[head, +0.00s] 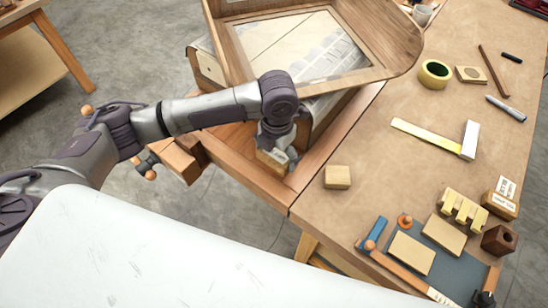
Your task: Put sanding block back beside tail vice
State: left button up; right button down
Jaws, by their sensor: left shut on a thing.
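My left gripper (278,152) reaches in from the left and points down over the bench's left edge area. It is shut on a small tan block, which I take to be the sanding block (268,161); the fingers hide part of it. I cannot tell whether the block touches the wood below. The tail vice (178,160), with wooden jaws and a round-ended handle, is at the bench's left end, left of the gripper. My right gripper is not in view.
A large wooden frame with a clear pane (300,45) stands just behind the gripper. A loose wooden block (337,177) lies to its right. Bench between is clear.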

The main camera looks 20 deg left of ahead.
aim_at(274, 151)
pick_arm(q)
jog(key=shift+w+a+f, duration=0.25)
jog(key=shift+a+f, duration=0.1)
jog(key=shift+f, duration=0.05)
notch_tip(274, 151, down, 3)
jog(key=shift+f+p, duration=0.15)
jog(key=shift+p, duration=0.5)
jog(key=shift+f, duration=0.2)
jog(key=shift+f, duration=0.2)
jog(key=o, duration=0.8)
jog(key=shift+c, duration=0.2)
jog(key=shift+r+b, duration=0.8)
jog(key=shift+r, duration=3.2)
